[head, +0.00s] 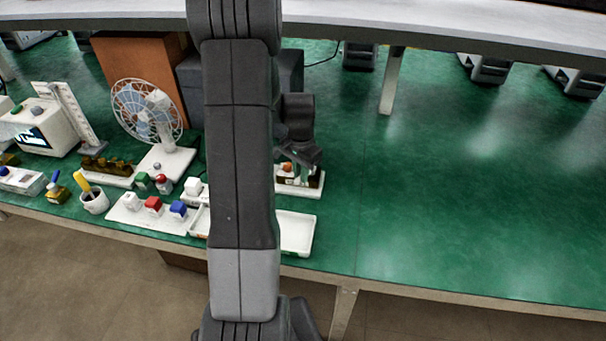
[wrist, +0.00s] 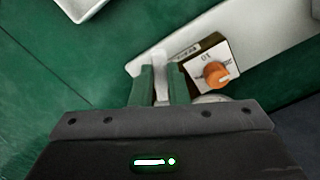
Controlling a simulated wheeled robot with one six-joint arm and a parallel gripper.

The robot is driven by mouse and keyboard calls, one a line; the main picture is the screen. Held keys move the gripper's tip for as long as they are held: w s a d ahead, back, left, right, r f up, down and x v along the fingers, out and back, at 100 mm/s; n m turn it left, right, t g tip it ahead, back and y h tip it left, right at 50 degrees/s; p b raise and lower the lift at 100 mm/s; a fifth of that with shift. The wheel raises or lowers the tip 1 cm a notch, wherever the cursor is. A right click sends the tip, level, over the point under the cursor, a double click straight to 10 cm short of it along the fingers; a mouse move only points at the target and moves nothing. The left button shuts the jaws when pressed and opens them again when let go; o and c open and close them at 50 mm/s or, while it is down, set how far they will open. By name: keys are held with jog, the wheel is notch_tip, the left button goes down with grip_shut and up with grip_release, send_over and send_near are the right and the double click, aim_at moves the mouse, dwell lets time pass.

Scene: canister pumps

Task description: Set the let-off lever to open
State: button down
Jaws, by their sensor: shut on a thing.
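In the wrist view, the two green fingers of my gripper (wrist: 159,75) stand either side of a narrow pale piece, which I take to be the let-off lever (wrist: 161,92). My gripper is shut on it. The lever is at the end of a white base plate (wrist: 226,32), beside a dial with an orange knob (wrist: 217,74). The lever's lower part and pivot are hidden, and its setting cannot be read. In the head view, my gripper (head: 303,160) is over the same unit, whose white base (head: 310,191) shows beneath it; the lever cannot be made out there.
A white tray (head: 297,232) lies at the front edge of the green table. A fan (head: 147,112), a plate with coloured blocks (head: 127,214) and a white cup (head: 95,203) stand to the left. The green table at the right is clear.

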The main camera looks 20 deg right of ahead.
jog(key=shift+w, duration=0.1)
dwell(0.5)
jog(key=c, duration=1.4)
grip_release()
notch_tip(320, 180, up, 14)
jog(key=shift+f, duration=0.2)
notch_tip(320, 180, down, 14)
jog(key=shift+r, duration=0.15)
jog(key=shift+r, duration=0.1)
